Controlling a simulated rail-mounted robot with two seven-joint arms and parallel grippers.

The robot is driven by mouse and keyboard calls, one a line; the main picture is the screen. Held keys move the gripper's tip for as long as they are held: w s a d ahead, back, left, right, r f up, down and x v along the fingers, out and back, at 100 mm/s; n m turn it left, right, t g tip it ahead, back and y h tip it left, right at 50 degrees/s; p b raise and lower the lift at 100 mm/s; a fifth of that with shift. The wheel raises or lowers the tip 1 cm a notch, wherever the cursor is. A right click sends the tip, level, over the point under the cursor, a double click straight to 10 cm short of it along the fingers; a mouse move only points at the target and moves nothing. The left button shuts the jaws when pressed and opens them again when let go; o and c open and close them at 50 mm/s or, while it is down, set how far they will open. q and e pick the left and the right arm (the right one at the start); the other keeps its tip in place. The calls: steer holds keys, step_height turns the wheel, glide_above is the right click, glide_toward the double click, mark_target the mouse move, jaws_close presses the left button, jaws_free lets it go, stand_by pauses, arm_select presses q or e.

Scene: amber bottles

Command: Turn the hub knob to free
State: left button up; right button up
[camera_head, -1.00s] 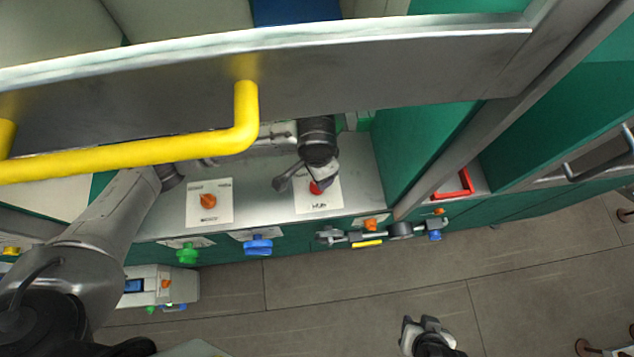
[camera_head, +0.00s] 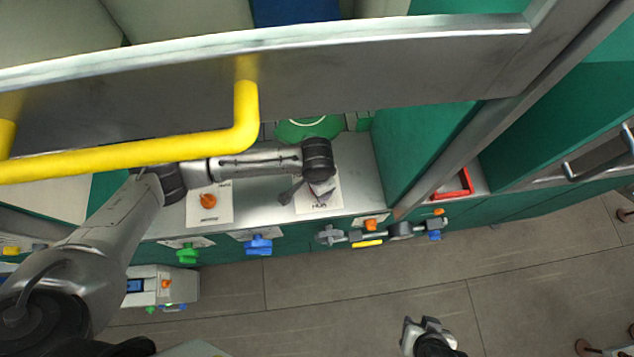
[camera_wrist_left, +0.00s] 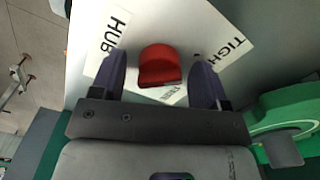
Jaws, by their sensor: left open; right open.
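The red hub knob (camera_wrist_left: 158,66) sits on a white plate (camera_wrist_left: 185,33) marked HUB and TIGHT in the left wrist view; another word below the knob is partly hidden. My left gripper (camera_wrist_left: 158,78) is open, one dark finger on each side of the knob, with gaps between fingers and knob. In the head view my left gripper (camera_head: 312,192) is over the hub plate (camera_head: 332,203) and hides the knob. My right gripper (camera_head: 425,324) is open and empty over the floor at the bottom.
A yellow rail (camera_head: 130,158) and a steel beam (camera_head: 330,65) cross above the counter. An orange knob (camera_head: 208,201) is on a plate to the left. Green (camera_head: 187,254) and blue (camera_head: 258,246) knobs line the front. A green round part (camera_wrist_left: 285,115) is beside the gripper.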

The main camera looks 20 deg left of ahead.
arm_select(q)
steer(key=c, duration=0.9)
steer(key=m+p, duration=0.3)
steer(key=shift+r+p, duration=0.3)
steer(key=m+p, duration=0.2)
steer(key=m, duration=0.1)
steer(key=shift+f+m, duration=0.1)
steer(key=shift+m, duration=0.3)
steer(key=m+p, duration=0.1)
steer(key=m, duration=0.1)
steer(key=shift+m+p, duration=0.3)
steer(key=shift+p, duration=0.1)
steer(key=m, duration=0.2)
steer(key=shift+m+p, duration=0.4)
steer(key=m, duration=0.3)
steer(key=shift+f+m+p, duration=0.1)
steer(key=shift+m+p, duration=0.2)
steer(key=shift+m, duration=1)
